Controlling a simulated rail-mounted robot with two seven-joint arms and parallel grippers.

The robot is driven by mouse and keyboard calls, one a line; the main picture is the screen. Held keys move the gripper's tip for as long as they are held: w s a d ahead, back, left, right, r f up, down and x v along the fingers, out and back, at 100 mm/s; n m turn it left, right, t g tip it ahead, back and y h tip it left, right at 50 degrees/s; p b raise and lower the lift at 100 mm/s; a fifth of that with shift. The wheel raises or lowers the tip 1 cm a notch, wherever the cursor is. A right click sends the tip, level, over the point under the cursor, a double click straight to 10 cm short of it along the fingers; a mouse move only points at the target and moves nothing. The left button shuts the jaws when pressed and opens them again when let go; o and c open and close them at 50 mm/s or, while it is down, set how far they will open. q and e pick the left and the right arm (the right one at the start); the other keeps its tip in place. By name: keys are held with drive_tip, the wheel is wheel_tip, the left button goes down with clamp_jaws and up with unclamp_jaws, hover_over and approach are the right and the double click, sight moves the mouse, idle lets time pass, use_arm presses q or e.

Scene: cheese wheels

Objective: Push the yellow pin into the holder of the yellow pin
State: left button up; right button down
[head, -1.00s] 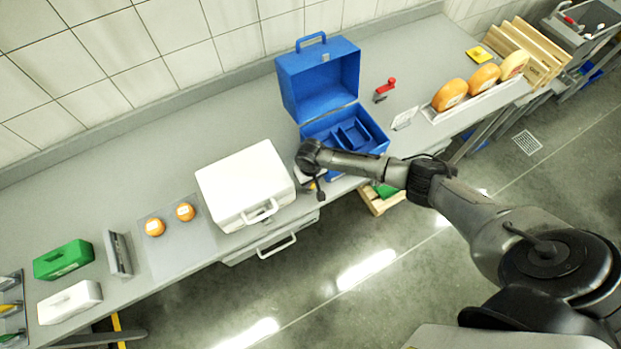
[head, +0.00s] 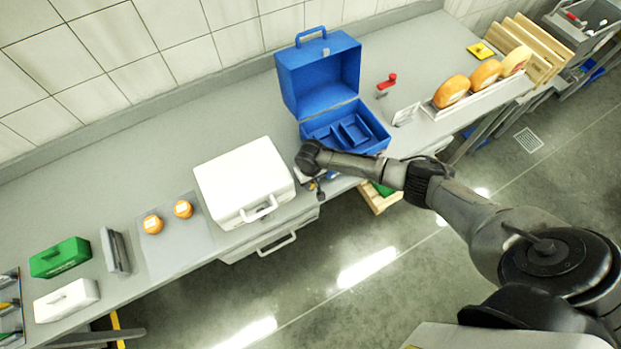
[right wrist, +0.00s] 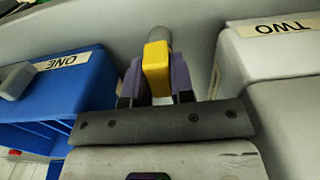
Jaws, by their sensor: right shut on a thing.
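My right gripper (right wrist: 156,85) is shut on the yellow pin (right wrist: 156,62), which stands between its two purple fingers in the right wrist view. A grey rounded cylinder (right wrist: 158,36) shows directly behind the pin's top; I cannot tell whether it is the holder or how the pin meets it. In the head view my right gripper (head: 318,190) is between the white case and the blue box, at the table's front edge. My wrist hides most of it there, and the pin cannot be made out. My left gripper is not in view.
The blue box (head: 317,75), lid open, and the closed white case (head: 240,180) stand close on either side of my right gripper. A red-handled part (head: 387,82) stands behind, right of the box. Cheese wheels (head: 452,91) lie at the right. The back table strip is clear.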

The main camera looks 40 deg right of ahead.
drive_tip(key=shift+f, duration=0.15)
drive_tip(key=c, duration=0.9)
unclamp_jaws()
wheel_tip(320, 180, up, 14)
drive_tip(key=shift+f, duration=0.1)
